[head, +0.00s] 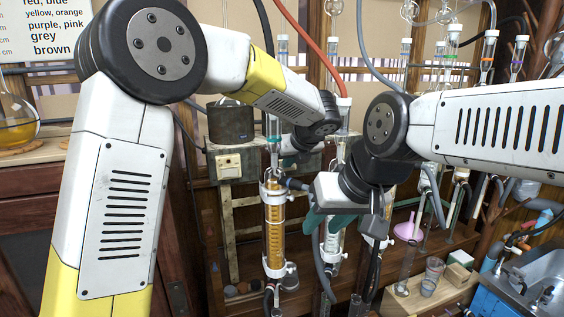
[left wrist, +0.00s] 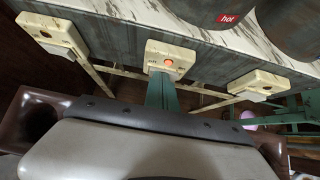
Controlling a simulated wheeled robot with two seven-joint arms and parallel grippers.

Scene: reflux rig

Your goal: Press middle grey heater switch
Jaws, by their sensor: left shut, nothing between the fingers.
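In the left wrist view, the middle grey heater switch is on a cream box (left wrist: 170,57) on the bench edge, with an orange-lit spot on its face. My left gripper (left wrist: 158,78) is shut and empty. Its teal fingertips overlap the lower part of that box; I cannot tell whether they touch. In the head view the left wrist is partly hidden behind glassware and my right arm. My right gripper (head: 330,222) hangs in the middle of the head view, its teal fingers apart, with nothing seen between them.
Similar cream switch boxes sit left (left wrist: 52,33) and right (left wrist: 257,84) of the middle one. A red "hot" label (left wrist: 229,17) marks a dark round heater above. In the head view an amber-filled glass column (head: 275,229) and hoses stand close to both arms.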

